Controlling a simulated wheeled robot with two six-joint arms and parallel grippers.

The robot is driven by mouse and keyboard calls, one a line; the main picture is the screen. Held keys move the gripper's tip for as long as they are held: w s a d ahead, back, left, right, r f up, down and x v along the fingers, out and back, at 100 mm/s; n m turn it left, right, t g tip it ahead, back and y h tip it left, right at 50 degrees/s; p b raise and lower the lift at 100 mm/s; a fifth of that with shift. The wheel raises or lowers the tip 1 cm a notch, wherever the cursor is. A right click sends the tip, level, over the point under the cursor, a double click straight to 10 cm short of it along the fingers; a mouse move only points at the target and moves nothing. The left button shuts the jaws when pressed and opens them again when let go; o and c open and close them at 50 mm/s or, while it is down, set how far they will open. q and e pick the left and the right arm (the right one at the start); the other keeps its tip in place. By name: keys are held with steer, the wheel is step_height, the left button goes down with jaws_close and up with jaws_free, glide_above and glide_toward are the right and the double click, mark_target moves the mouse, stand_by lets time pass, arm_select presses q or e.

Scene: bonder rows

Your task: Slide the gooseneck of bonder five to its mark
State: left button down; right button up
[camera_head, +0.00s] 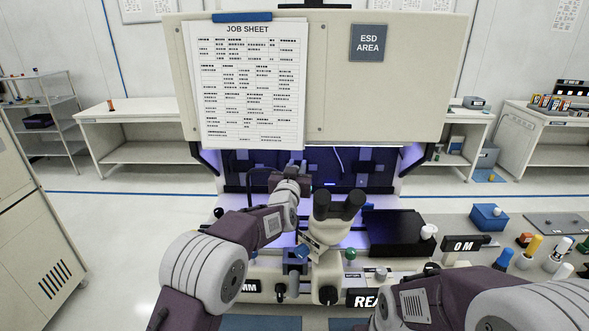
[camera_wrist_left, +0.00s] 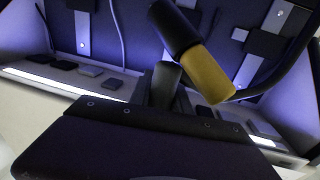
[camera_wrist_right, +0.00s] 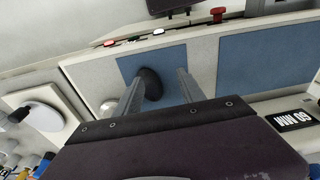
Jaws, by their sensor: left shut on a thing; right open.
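In the left wrist view the gooseneck (camera_wrist_left: 300,45) is a dark curved tube, with a black and yellow cylinder (camera_wrist_left: 207,72) beside the fingers. It also shows as a dark bent tube (camera_head: 258,174) left of my left wrist in the head view. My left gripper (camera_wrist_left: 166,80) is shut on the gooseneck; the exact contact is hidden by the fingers. In the head view the left wrist reaches into the lit bay of the bonder, left of the microscope eyepieces (camera_head: 338,204). My right gripper (camera_wrist_right: 160,85) is open, above the blue mat (camera_wrist_right: 208,62). I cannot make out the mark.
A job sheet (camera_head: 248,85) hangs on the panel above the bay. A black box (camera_head: 393,232) stands right of the microscope. A blue box (camera_head: 489,217) and several coloured bottles stand at the right. A black knob (camera_wrist_right: 150,82) shows between the right fingers.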

arm_select(q)
steer(key=shift+w+r+p, duration=0.2)
steer(key=shift+w, duration=0.35)
steer(key=shift+w+r+p, duration=0.2)
steer(key=shift+w, duration=0.35)
arm_select(e)
steer(key=shift+d+r, duration=0.15)
steer(key=shift+r, duration=0.35)
arm_select(q)
steer(key=shift+w, duration=0.15)
arm_select(e)
steer(key=shift+w, duration=0.1)
arm_select(q)
steer(key=c, duration=1.3)
jaws_free()
steer(key=shift+a, duration=0.2)
steer(key=shift+o, duration=0.5)
steer(key=shift+w+a+f, duration=0.1)
steer(key=shift+a+f, duration=0.05)
steer(key=shift+a, duration=0.4)
steer(key=shift+d+f, duration=0.1)
steer(key=shift+d, duration=0.25)
arm_select(e)
steer(key=shift+a, duration=0.35)
arm_select(q)
steer(key=shift+f, duration=0.15)
